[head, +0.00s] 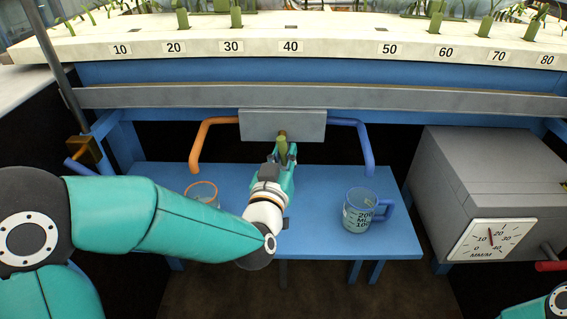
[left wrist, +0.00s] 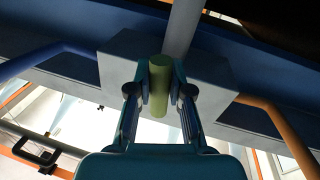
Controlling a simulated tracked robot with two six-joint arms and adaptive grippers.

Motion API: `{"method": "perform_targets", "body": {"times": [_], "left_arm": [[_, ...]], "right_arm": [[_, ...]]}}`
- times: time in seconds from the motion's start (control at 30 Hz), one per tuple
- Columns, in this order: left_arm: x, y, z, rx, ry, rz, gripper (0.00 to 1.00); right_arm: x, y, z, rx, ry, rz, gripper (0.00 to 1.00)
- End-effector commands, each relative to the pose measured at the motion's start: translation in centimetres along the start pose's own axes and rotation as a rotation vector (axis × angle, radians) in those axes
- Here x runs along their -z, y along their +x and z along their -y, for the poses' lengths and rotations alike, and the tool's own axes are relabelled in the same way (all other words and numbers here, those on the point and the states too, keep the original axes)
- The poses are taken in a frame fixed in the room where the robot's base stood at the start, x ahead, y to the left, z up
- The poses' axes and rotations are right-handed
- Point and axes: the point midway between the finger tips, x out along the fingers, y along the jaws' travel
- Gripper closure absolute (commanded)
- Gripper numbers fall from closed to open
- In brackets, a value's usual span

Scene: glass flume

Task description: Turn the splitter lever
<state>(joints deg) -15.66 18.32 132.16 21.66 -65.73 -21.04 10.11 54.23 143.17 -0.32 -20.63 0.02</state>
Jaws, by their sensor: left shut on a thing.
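The splitter lever has a green handle (head: 282,150) in front of the grey splitter box (head: 262,124) under the flume. My left gripper (head: 284,158) is shut on this handle. In the left wrist view the green handle (left wrist: 159,86) stands between the two fingers (left wrist: 160,95), with the grey box (left wrist: 115,69) behind it. An orange pipe (head: 203,129) leaves the box to the left and a blue pipe (head: 364,137) to the right in the head view. My right gripper is not in view; only a bit of that arm shows at the bottom right corner.
A blue shelf (head: 310,228) carries a beaker with an orange rim (head: 203,191) below the orange pipe, partly behind my left arm, and a blue-handled measuring jug (head: 358,212) below the blue pipe. A grey box with a dial (head: 492,239) stands at the right.

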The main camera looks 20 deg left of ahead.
Motion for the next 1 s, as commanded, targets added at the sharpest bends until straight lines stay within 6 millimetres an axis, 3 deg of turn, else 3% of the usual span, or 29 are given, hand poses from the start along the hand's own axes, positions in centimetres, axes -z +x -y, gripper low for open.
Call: {"method": "perform_targets", "body": {"times": [0.03,0.1,0.4,0.7,1.0], "left_arm": [[-0.6,0.0,0.0,-0.001,-0.034,-0.012,1.0],[-0.6,0.0,-0.2,-0.001,-0.087,-0.023,1.0],[-0.4,0.1,-0.8,-0.001,-0.302,-0.063,1.0],[0.1,0.2,-1.2,0.001,-0.428,-0.086,1.0],[0.3,0.3,-1.2,0.002,-0.453,-0.09,1.0]], "right_arm": [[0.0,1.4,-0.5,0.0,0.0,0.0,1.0],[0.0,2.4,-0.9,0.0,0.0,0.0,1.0],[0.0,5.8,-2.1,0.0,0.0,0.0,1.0],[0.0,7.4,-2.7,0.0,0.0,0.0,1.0],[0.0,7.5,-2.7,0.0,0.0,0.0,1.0]]}}
